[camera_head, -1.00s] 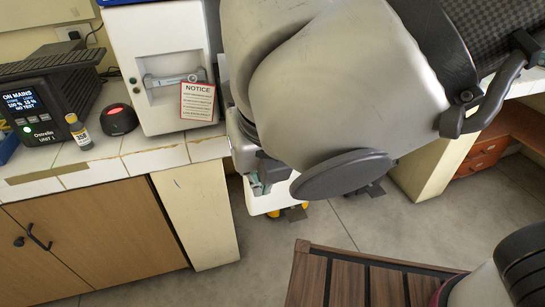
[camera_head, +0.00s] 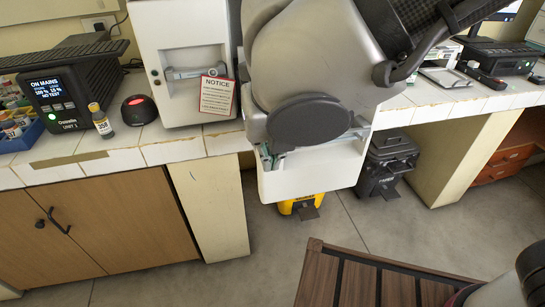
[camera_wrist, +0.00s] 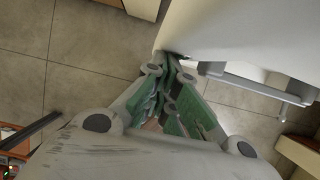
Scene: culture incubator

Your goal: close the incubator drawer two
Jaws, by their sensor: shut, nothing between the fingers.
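A white drawer front (camera_head: 315,172) stands out past the bench edge, partly hidden behind my arm. I see no number on it. A grey bar handle is on it, clearest in the wrist view (camera_wrist: 255,87). The white front also fills the top right of the wrist view (camera_wrist: 250,35). My gripper (camera_wrist: 171,62), with green-padded fingers, is shut and empty, its tips close to the left edge of the white front. I cannot tell whether they touch it. In the head view my gripper (camera_head: 268,160) shows only in part at the front's left side.
A white cabinet (camera_head: 150,50) with a handle and a notice sign (camera_head: 217,96) stands on the tiled bench. A small bottle (camera_head: 100,120) and a red-topped device (camera_head: 137,108) are left of it. Yellow (camera_head: 302,204) and black (camera_head: 388,165) bins stand on the floor below.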

